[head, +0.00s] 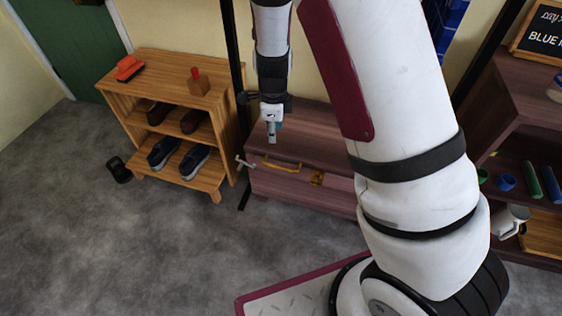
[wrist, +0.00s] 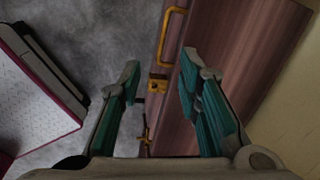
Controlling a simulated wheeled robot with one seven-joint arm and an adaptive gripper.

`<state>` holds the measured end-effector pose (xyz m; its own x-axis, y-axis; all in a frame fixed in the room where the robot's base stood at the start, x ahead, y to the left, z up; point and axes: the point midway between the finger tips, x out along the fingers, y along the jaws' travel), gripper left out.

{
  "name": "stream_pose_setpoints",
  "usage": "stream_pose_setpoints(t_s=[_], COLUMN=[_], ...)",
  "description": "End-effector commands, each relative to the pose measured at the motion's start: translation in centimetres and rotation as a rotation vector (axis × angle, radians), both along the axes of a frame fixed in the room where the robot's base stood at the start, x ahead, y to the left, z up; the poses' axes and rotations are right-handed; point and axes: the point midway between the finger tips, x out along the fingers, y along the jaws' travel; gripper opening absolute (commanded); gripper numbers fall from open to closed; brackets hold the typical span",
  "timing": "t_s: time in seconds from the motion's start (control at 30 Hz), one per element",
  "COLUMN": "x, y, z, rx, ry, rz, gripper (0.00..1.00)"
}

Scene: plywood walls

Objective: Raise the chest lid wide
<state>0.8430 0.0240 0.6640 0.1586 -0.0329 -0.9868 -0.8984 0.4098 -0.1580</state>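The chest is a low, dark reddish-brown wooden box with its lid (head: 312,140) down. A yellow bar handle (head: 282,163) is at the lid's front edge, and a yellow latch (head: 317,179) is to its right on the front. My gripper (head: 271,138) points down over the left part of the chest. In the wrist view the teal fingers are apart with nothing between them, and the latch (wrist: 158,84) shows in the gap beyond them. The handle (wrist: 170,38) lies ahead of the fingertips, apart from them. My arm hides the chest's right end in the head view.
A wooden shoe rack (head: 165,70) with shoes stands left of the chest. A dark post (head: 236,60) rises between them. A shelf (head: 510,110) with cups and tubes stands at the right. Grey floor (head: 150,250) is clear in front.

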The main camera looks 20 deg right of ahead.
Motion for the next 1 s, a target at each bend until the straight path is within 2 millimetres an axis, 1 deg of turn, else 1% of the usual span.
stream_pose_setpoints(t_s=[0.03, 0.1, 0.13, 0.2, 0.47, 0.57, 0.8, 1.0], x=[0.5, 1.0, 1.1, 1.4, 1.8, 1.9, 2.6, 3.2], y=[-0.3, -0.5, -0.7, -1.0, -1.3, -1.5, -2.0, -2.4], z=[-2.9, -5.2, -6.0, -7.2, -9.5, -11.1, -15.9, -19.2], rx=[-0.015, -0.026, -0.032, -0.04, -0.046, -0.045, -0.045, -0.044], ry=[0.006, 0.003, 0.002, -0.001, -0.005, -0.004, -0.003, -0.003], rz=[-0.052, -0.12, -0.143, -0.184, -0.221, -0.22, -0.219, -0.219], gripper=[0.31, 0.31, 0.31, 0.31, 0.31, 0.31, 0.31, 0.31])
